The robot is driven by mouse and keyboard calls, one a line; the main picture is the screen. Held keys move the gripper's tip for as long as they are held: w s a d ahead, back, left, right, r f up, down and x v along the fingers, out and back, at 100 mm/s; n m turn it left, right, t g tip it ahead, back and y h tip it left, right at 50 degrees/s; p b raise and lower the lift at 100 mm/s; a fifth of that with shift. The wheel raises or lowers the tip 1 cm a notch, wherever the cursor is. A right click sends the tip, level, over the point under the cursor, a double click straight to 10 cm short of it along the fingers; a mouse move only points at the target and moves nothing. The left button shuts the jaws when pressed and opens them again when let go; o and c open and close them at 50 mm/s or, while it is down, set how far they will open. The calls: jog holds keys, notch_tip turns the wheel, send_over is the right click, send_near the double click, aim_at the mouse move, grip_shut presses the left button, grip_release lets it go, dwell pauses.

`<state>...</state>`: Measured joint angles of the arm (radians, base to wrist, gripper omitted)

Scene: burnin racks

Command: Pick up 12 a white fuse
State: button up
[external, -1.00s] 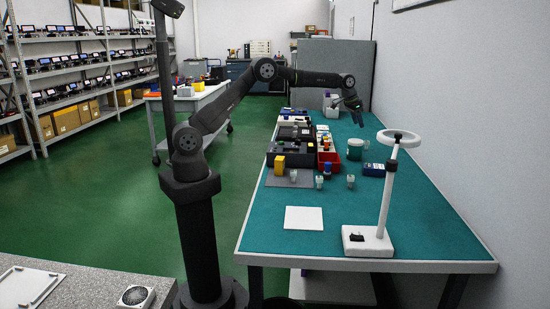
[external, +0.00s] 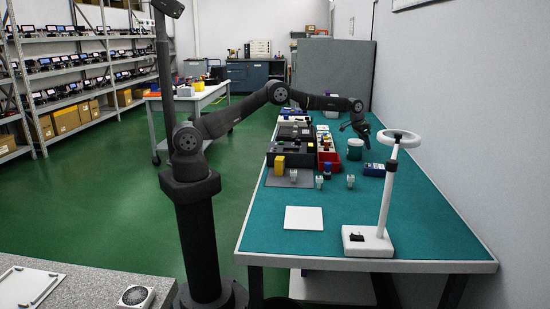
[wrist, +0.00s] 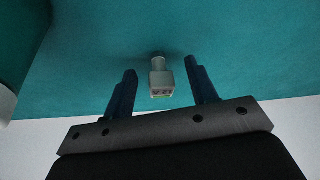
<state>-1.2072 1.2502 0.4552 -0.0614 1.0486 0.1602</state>
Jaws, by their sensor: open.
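In the wrist view a small pale grey-white piece (wrist: 160,80), apparently the white fuse, stands on the teal table with a blocky, slotted end towards me. My gripper (wrist: 161,68) is open, with one dark finger on each side of this piece and a visible gap to both. In the external view my gripper (external: 356,138) hangs low over the far right of the table, just above the mug. I cannot make out the piece under it there. Similar small pale pieces stand nearer the front (external: 350,181).
A teal and white mug (external: 355,150) stands close below my gripper. A blue box (external: 374,170), a red bin (external: 328,158) and a ring-topped lamp stand (external: 386,205) are nearby. A white square pad (external: 304,218) lies at the front; the table around it is clear.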

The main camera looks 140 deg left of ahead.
jog(key=shift+a+f, duration=0.15)
jog(key=shift+f, duration=0.2)
jog(key=c, duration=1.1)
